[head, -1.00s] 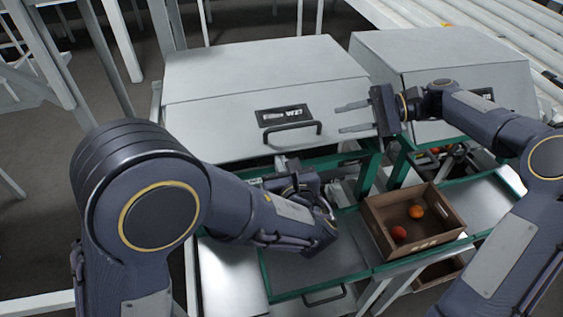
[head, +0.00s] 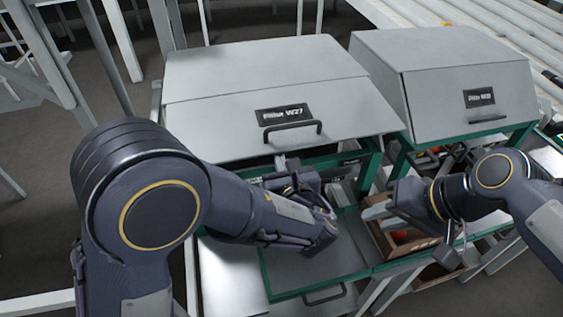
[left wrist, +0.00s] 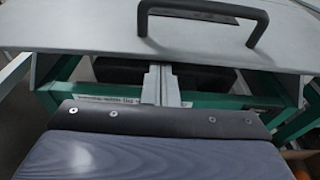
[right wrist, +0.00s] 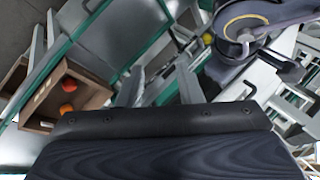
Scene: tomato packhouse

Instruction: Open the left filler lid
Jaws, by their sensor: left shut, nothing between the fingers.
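The left filler lid (head: 215,125) is a grey sloped cover with a dark label and a black bar handle (head: 292,130) low on its front. In the left wrist view the handle (left wrist: 203,14) is above and beyond my fingers. My left gripper (head: 284,163) is shut and empty, just below the lid's front lower edge. Its fingertips (left wrist: 160,72) point in under that edge; contact is unclear.
The cardboard box (right wrist: 100,92) holds a red and an orange tomato. The right filler lid (head: 440,90) is down. A green-framed tray shelf (head: 310,265) lies below my left gripper. A roller conveyor (head: 470,35) runs behind at the upper right.

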